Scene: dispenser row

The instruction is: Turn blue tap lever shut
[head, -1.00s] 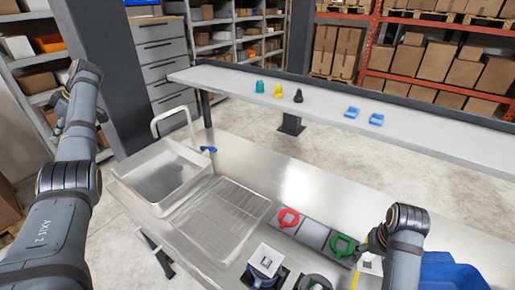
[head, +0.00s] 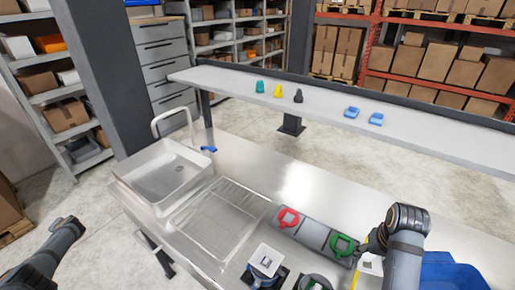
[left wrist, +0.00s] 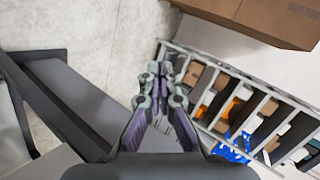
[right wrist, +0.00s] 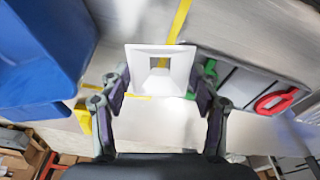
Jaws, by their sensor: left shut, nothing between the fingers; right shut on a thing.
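The blue tap lever (head: 208,149) sits at the sink's back right corner in the head view, beside the white arched tap (head: 174,120). It is small, and its exact turn is hard to tell. The steel sink basin (head: 133,184) lies below the tap. My left gripper (left wrist: 160,70) is shut and empty in the left wrist view, far from the lever, pointing towards the floor and shelving. My right gripper (right wrist: 160,88) is shut on a white square plate with a square hole (right wrist: 160,50). The plate also shows in the head view (head: 370,266), at the bench's right end.
A blue bin (head: 455,272) stands at the right. A rear shelf (head: 330,105) holds small coloured pieces. The bench behind the rack is clear.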

